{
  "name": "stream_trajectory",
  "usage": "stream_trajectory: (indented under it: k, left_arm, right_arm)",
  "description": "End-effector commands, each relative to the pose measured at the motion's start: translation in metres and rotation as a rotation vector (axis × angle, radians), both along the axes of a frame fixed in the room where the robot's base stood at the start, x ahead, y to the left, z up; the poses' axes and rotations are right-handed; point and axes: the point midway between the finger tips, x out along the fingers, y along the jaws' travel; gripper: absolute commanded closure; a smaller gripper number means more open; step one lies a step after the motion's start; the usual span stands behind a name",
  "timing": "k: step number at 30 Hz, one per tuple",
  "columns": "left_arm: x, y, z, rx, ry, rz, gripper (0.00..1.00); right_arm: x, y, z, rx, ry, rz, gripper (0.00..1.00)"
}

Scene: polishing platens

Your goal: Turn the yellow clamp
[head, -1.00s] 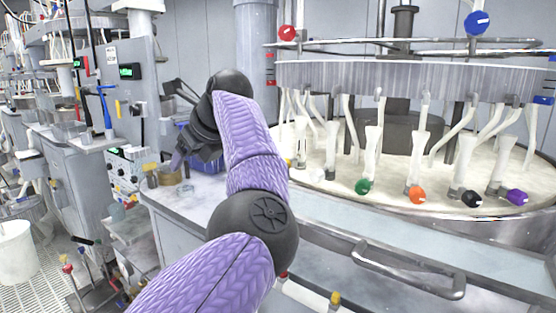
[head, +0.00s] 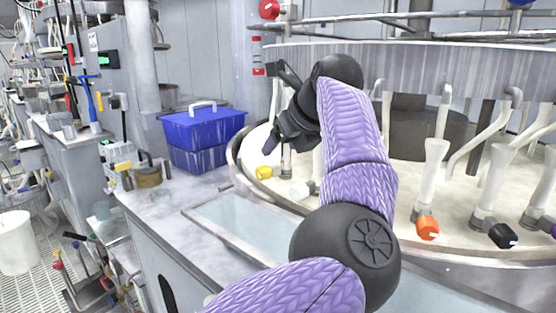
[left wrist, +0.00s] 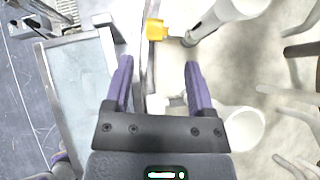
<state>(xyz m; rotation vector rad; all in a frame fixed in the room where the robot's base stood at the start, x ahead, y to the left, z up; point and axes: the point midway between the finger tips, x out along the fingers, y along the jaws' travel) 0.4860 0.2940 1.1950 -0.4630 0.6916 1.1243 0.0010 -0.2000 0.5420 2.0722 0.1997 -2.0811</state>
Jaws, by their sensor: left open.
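The yellow clamp (head: 266,173) sits at the left edge of the round cream platen (head: 330,200), at the foot of a tube. In the left wrist view the yellow clamp (left wrist: 156,29) is ahead of the fingertips, roughly centred between them and apart from them. My left gripper (head: 273,141) is above the yellow clamp in the head view. Its purple fingers are spread with nothing between the tips in the left wrist view (left wrist: 159,65). My forearm hides part of the platen. My right gripper is not in view.
A white clamp (head: 301,190) sits close by to the right. Orange (head: 428,228) and black (head: 503,236) clamps are farther right. Pale tubes hang from the grey ring (head: 430,65) above. A blue box (head: 203,130) stands on the counter to the left.

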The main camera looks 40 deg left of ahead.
Motion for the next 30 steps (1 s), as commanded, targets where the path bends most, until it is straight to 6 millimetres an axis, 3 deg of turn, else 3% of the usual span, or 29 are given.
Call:
stream_trajectory:
  k: [12,23,30]
  left_arm:
    - [0.022,0.057,-0.063,0.000,0.003,0.001,0.29]
    - [0.025,0.064,-0.069,0.000,0.000,0.001,0.29]
    - [0.025,0.064,-0.068,0.000,0.000,0.001,0.80]
  right_arm:
    - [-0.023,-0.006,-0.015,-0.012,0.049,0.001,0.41]
    - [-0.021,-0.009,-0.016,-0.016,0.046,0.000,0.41]
    - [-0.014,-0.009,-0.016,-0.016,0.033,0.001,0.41]
